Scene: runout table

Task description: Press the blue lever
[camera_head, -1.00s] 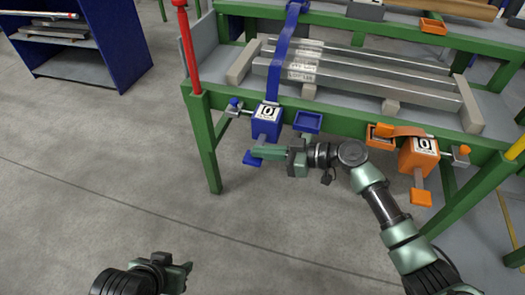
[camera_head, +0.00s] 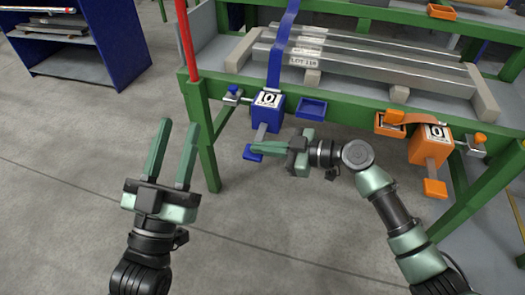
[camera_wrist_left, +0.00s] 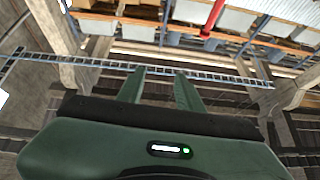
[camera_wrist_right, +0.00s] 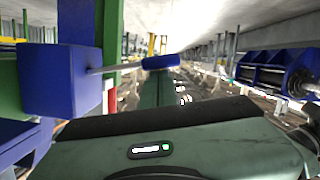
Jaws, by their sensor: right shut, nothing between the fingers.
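The blue lever (camera_head: 251,154) is a short grey arm with a blue pad, hanging off the front of a blue box (camera_head: 267,113) on the green table frame. In the right wrist view the blue pad (camera_wrist_right: 160,62) shows at the end of a thin rod, just at my fingertips. My right gripper (camera_head: 256,147) is shut and empty, its fingertips beside the blue pad; I cannot tell whether they touch. My left gripper (camera_head: 179,124) is open and empty, pointing up to the left of the table leg.
A blue strap (camera_head: 282,45) runs over metal bars (camera_head: 360,70) on the table. A blue tray (camera_head: 311,109) and a blue-knobbed clamp (camera_head: 233,92) flank the blue box. An orange box (camera_head: 430,147) with an orange lever (camera_head: 435,187) is at right. A red post (camera_head: 186,40) stands at the left corner.

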